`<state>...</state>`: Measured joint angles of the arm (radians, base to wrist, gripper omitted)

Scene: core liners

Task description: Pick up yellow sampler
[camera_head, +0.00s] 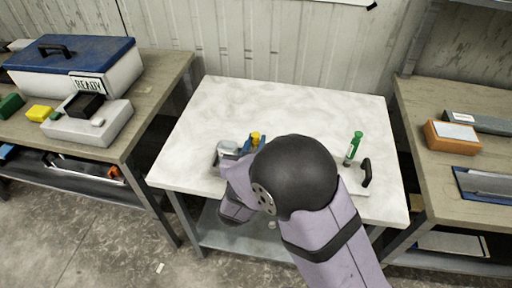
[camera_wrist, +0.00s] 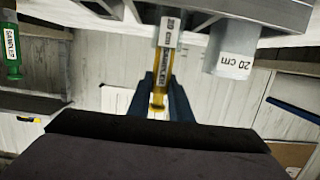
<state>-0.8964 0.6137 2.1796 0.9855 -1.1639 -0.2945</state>
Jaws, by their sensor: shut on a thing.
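The yellow sampler (camera_wrist: 158,95) shows in the wrist view as a slim yellow rod with a white label, between the two dark blue fingers of my gripper (camera_wrist: 164,88). My gripper is shut on it. Its far end reaches a grey metal piece at the top of that view; I cannot tell whether it sits in it. In the head view only its yellow top (camera_head: 255,137) shows above the white table, beside a blue finger. My arm hides the rest.
A green sampler (camera_head: 353,149) stands upright at the table's right, beside a black handle (camera_head: 366,172); it also shows in the wrist view (camera_wrist: 12,45). A grey cylinder marked 20 cm (camera_wrist: 232,62) is close beside the yellow sampler. The back of the white table (camera_head: 290,102) is clear.

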